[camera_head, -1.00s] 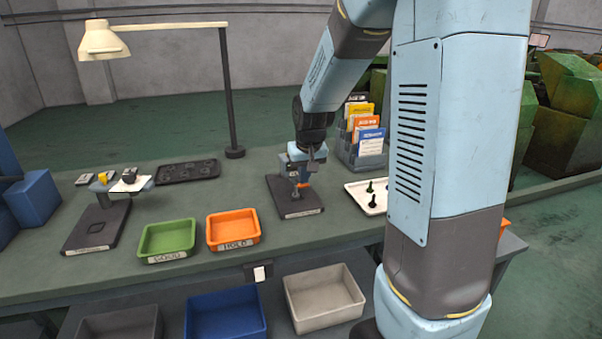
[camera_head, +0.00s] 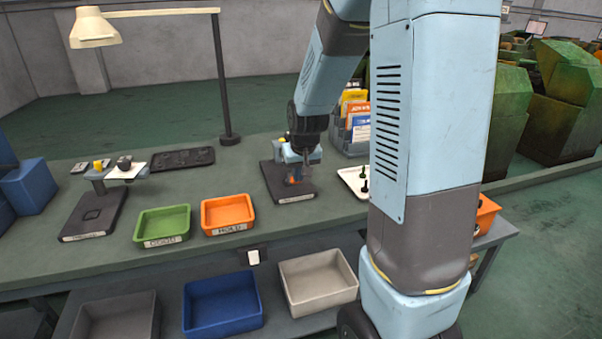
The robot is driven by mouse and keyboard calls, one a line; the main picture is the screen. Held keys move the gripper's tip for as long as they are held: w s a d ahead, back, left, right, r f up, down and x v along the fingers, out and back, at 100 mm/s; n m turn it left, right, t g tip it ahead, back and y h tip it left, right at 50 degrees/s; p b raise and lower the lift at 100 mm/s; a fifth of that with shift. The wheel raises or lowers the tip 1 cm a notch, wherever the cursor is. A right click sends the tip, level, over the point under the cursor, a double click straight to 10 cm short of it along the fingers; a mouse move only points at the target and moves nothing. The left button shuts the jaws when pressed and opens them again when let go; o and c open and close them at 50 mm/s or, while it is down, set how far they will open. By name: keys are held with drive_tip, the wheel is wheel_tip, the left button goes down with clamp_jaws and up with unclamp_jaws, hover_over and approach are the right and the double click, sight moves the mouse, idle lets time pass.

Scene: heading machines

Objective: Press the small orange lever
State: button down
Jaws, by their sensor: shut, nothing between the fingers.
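A small device with a light blue head (camera_head: 287,153) stands on a dark base plate (camera_head: 273,186) toward the back of the green bench. A small orange part (camera_head: 293,181), which looks like the lever, shows low on the device above the plate. My gripper (camera_head: 306,160) points down at the right side of the device's head, with its fingers shut and empty. It overlaps the head in this view, and I cannot tell whether it touches. The gripper hides part of the device.
A green tray (camera_head: 163,239) and an orange tray (camera_head: 228,231) sit left of the device. A lamp (camera_head: 228,100) stands behind them. A card rack (camera_head: 345,137) and a white tray (camera_head: 350,177) are to the right. Another device (camera_head: 94,212) stands at the left.

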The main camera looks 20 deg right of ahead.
drive_tip(key=shift+r, duration=0.75)
drive_tip(key=s+r, duration=0.9)
drive_tip(key=s, duration=0.1)
drive_tip(key=shift+a, duration=0.4)
drive_tip(key=shift+r, duration=0.1)
idle(0.3)
